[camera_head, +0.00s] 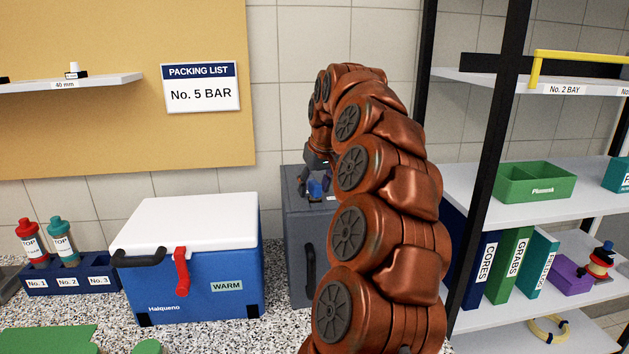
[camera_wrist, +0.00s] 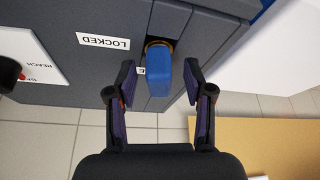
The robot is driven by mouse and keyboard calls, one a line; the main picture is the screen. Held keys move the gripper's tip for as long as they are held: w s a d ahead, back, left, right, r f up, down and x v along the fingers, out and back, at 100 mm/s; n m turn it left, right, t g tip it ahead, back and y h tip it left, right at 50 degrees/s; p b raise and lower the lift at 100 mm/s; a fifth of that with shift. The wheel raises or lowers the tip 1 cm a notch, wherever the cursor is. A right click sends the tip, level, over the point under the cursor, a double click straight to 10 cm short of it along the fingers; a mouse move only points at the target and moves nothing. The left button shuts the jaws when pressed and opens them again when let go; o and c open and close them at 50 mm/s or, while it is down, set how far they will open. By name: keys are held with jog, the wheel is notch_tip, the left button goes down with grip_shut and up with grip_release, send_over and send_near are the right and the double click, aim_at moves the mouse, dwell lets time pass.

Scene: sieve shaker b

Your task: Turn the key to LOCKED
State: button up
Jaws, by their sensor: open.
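The blue key (camera_wrist: 158,76) sits in a brass-coloured ring on the dark grey cabinet (camera_wrist: 60,90). A white LOCKED label (camera_wrist: 103,41) is left of it in the wrist view. A second label (camera_wrist: 140,71) is mostly hidden behind my finger and the key. My gripper (camera_wrist: 159,82) is open, one finger on each side of the key, with a gap on both sides. In the head view the cabinet (camera_head: 299,240) stands behind my arm, and a small blue part of the key (camera_head: 315,188) shows below my gripper (camera_head: 318,172).
A blue cooler with a white lid (camera_head: 185,235) stands left of the cabinet on the speckled counter. A rack of bottles (camera_head: 70,282) is further left. A shelf unit (camera_head: 530,205) with a black post stands to the right of my arm.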

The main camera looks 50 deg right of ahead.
jog(key=shift+c, duration=0.3)
grip_shut()
jog(key=shift+f+b, duration=0.15)
jog(key=shift+b, duration=0.3)
jog(key=shift+m+g+h+b, duration=0.3)
jog(key=shift+m+h+b, duration=0.2)
jog(key=shift+m+b, duration=1.05)
